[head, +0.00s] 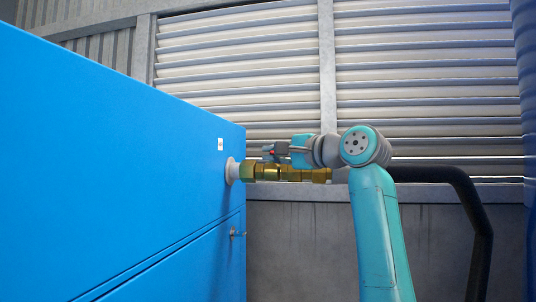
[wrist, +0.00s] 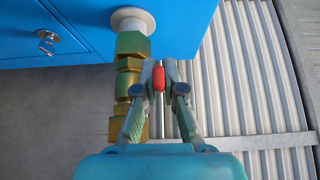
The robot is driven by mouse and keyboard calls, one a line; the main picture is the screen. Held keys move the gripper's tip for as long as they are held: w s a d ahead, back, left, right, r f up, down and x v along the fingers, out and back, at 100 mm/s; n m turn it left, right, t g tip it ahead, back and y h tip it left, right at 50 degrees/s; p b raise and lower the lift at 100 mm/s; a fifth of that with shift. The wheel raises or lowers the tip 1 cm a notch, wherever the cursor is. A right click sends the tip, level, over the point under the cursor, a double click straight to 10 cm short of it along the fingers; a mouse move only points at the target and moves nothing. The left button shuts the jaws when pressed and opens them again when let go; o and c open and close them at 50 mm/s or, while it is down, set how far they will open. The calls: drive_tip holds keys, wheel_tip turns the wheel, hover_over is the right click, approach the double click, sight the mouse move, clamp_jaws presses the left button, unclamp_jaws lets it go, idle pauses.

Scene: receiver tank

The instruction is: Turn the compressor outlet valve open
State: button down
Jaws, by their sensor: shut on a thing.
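The compressor outlet valve is a brass fitting (head: 290,174) that sticks out from the side of the blue cabinet. It also shows in the wrist view (wrist: 127,85), running down from a white collar on the blue panel. Its red handle (wrist: 159,78) is between the fingertips of my gripper (wrist: 160,75), which is shut on it. In the head view my gripper (head: 272,151) is just above the brass body. Most of the handle is hidden by the fingers, so its exact angle is hard to tell.
The blue compressor cabinet (head: 120,160) fills the left, with a small latch (head: 237,234) below the valve. A black pipe (head: 470,190) runs right from behind my arm and bends down. A louvred wall (head: 430,80) stands behind. A blue tank edge (head: 525,70) is at far right.

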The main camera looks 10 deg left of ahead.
drive_tip(key=shift+w+d+n+g+y, duration=0.2)
drive_tip(key=shift+d+n+g+y, duration=0.35)
drive_tip(key=shift+n+g, duration=0.5)
drive_tip(key=shift+w+d+n+g+y, duration=0.25)
drive_tip(key=shift+d+n+g+y, duration=0.3)
drive_tip(key=shift+g, duration=0.8)
drive_tip(key=shift+w+d+n+g+y, duration=0.2)
drive_tip(key=shift+d+n+g+y, duration=0.3)
drive_tip(key=shift+n+g, duration=0.55)
drive_tip(key=shift+d+g, duration=0.1)
drive_tip(key=shift+g, duration=0.25)
drive_tip(key=c, duration=1.3)
unclamp_jaws()
drive_tip(key=shift+w, duration=0.1)
drive_tip(key=d, duration=0.4)
drive_tip(key=s+d, duration=0.1)
drive_tip(key=d, duration=0.3)
drive_tip(key=s+d, duration=0.1)
drive_tip(key=d, duration=0.3)
